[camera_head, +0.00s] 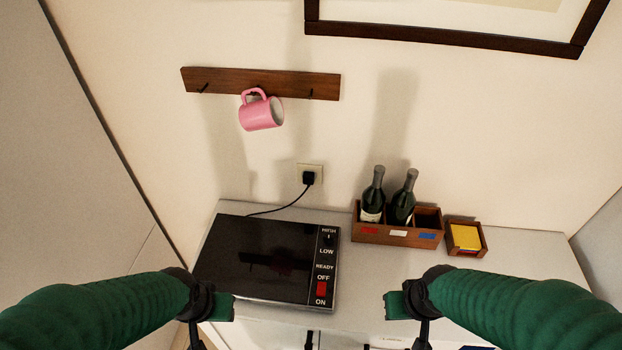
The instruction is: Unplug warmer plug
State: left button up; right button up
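The black warmer plug (309,178) sits in the pale wall socket (311,168) above the counter. Its black cord (284,206) runs down and left to behind the warmer (225,252). The warmer is a flat black hot plate with a control strip marked HIGH, LOW, READY, OFF and ON, with a red switch (322,288). My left gripper (202,318) is at the warmer's front left corner, well away from the plug. My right gripper (416,318) is over the counter's front, right of the warmer. Neither touches the plug; their finger openings cannot be made out.
A wooden bottle box (398,236) with two dark bottles stands right of the socket, beside a small wooden box (483,246) with yellow contents. A pink mug (262,114) hangs from the wall rack (300,84). The counter (530,262) is clear at right.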

aim_at(308, 176)
jog(key=i+j, duration=0.1)
jog(key=j, duration=0.4)
jog(key=i+j+z, duration=0.1)
jog(key=j, duration=0.35)
jog(key=i+j, duration=0.1)
jog(key=j, duration=0.4)
jog(key=i+j, duration=0.1)
jog(key=j, duration=0.4)
jog(key=z, duration=0.05)
